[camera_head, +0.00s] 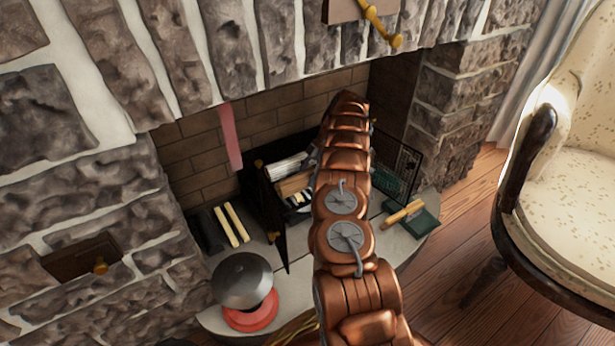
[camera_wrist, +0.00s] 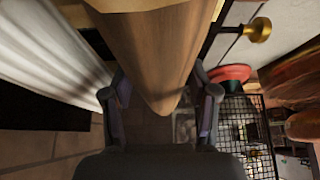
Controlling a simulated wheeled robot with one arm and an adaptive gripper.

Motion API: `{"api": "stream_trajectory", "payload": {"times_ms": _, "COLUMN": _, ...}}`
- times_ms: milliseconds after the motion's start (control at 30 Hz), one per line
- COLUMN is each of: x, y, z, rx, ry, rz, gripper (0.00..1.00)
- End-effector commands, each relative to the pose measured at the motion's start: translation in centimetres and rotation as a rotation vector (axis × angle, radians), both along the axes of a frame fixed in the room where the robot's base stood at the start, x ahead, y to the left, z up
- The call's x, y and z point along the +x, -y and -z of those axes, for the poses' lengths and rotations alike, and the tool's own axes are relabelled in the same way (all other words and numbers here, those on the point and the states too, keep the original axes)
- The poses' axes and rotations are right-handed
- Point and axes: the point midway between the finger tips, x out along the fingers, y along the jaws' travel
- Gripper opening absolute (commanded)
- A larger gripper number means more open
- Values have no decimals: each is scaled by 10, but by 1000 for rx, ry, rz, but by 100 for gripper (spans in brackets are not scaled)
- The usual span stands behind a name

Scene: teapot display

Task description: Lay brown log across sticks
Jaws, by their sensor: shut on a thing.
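A brown log (camera_wrist: 155,50) lies between the two fingers of my gripper (camera_wrist: 160,92) in the wrist view, and the gripper is shut on it. In the head view, my copper arm hides the gripper. A brown wooden piece (camera_head: 294,184) shows just left of the arm in the fireplace, probably the same log. A white log (camera_head: 287,165) lies behind it, and a pale log fills the left of the wrist view (camera_wrist: 55,45). Small pale pieces (camera_head: 299,199), perhaps the sticks, show below the brown piece, partly hidden. I cannot tell whether the brown log touches them.
A dark panel (camera_head: 268,205) stands left of the logs, and a wire mesh screen (camera_head: 402,165) stands right. Two pale rods (camera_head: 234,225) lie on a black item at left. A grey dome (camera_head: 243,281) rests on a red base (camera_head: 252,316). A brush (camera_head: 403,213) and an armchair (camera_head: 570,180) are right.

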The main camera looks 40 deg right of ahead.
Motion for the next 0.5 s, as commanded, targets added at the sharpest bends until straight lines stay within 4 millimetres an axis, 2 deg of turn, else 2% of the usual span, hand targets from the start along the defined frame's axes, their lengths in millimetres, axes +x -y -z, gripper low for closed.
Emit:
{"api": "stream_trajectory", "payload": {"times_ms": 133, "x": 0, "y": 0, "z": 3, "rx": 0, "ry": 0, "rz": 0, "gripper": 3}}
{"api": "stream_trajectory", "payload": {"times_ms": 167, "x": 0, "y": 0, "z": 2, "rx": 0, "ry": 0, "rz": 0, "gripper": 62}}
{"api": "stream_trajectory", "payload": {"times_ms": 367, "x": 0, "y": 0, "z": 2, "rx": 0, "ry": 0, "rz": 0, "gripper": 83}}
{"api": "stream_trajectory", "payload": {"times_ms": 500, "x": 0, "y": 0, "z": 2, "rx": 0, "ry": -1, "rz": 0, "gripper": 84}}
